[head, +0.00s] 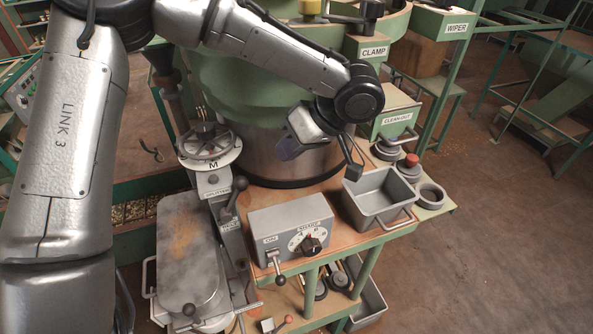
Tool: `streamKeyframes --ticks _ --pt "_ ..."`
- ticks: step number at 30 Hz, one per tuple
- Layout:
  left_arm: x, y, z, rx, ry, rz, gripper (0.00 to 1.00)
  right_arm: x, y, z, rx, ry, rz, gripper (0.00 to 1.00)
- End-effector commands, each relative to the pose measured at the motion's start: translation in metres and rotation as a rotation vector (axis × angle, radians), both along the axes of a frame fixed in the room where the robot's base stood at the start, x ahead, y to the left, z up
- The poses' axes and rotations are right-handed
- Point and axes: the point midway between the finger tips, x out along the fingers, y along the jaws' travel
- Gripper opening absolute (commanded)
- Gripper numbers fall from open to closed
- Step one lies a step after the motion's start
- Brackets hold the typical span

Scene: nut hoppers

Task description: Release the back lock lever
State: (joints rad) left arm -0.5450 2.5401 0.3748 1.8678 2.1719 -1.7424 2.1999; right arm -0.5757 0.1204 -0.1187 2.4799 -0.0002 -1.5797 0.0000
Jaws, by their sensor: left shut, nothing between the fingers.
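My left gripper (351,170) hangs from the wrist over the right front of the round green hopper (250,80), above the wooden bench top and behind the grey tray. Its jaws are shut with nothing visible between them. No lever carries a readable "back lock" label. Black-handled levers (239,184) stand by the splitter plate (214,188), left of my gripper and apart from it. Another dark lever (370,10) is at the top, near the CLAMP label (374,51). My arm hides part of the hopper. My right gripper is out of view.
A control box (290,235) with a dial and a toggle stands at the bench front. The grey tray (378,197) is right of it. A CLEAN-OUT post (397,120) and red knob (411,160) are further right. A hinged grey lid (187,255) lies left. Open floor is at right.

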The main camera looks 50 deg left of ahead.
Motion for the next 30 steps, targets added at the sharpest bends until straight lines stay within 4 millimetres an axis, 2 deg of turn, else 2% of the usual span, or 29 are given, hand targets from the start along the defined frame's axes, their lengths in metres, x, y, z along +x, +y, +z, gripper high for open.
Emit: streamKeyframes --ticks 16,30 --pt "-0.003 0.003 -0.004 -0.001 0.003 0.001 0.0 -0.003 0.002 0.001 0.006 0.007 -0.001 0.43" --pt "-0.036 0.034 -0.055 -0.002 0.003 0.001 0.0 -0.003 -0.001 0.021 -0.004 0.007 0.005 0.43"
